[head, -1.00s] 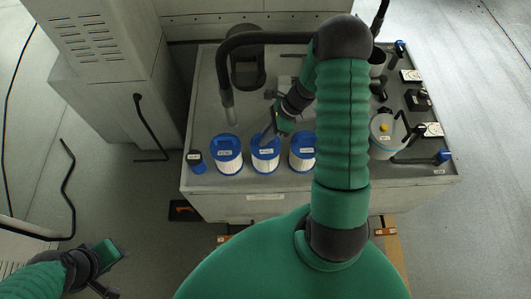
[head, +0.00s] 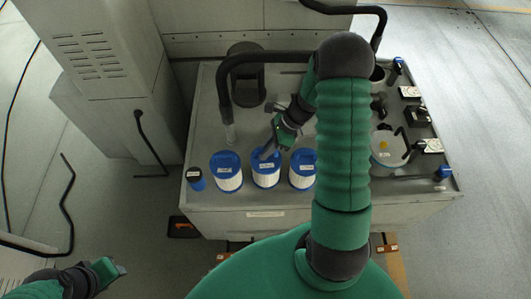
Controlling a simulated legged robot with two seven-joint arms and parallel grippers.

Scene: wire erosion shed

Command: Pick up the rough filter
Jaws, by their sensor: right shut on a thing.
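Three white pleated filters with blue caps stand in a row near the front edge of the grey tank top: a left one (head: 227,172), a middle one (head: 266,169) and a right one (head: 303,169). Their labels are too small to read, so I cannot tell which is the rough one. My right gripper (head: 268,152) reaches down to the middle filter's blue cap and is shut on it. The middle filter looks upright, level with its neighbours. My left gripper (head: 115,268) is low at the left, away from the tank; its jaw opening is not clear.
A small blue-capped bottle (head: 195,179) stands left of the filters. A black bent pipe (head: 224,95) hangs behind them. A clear container (head: 384,150) and several fittings stand at the right. A grey cabinet (head: 110,90) rises at the left.

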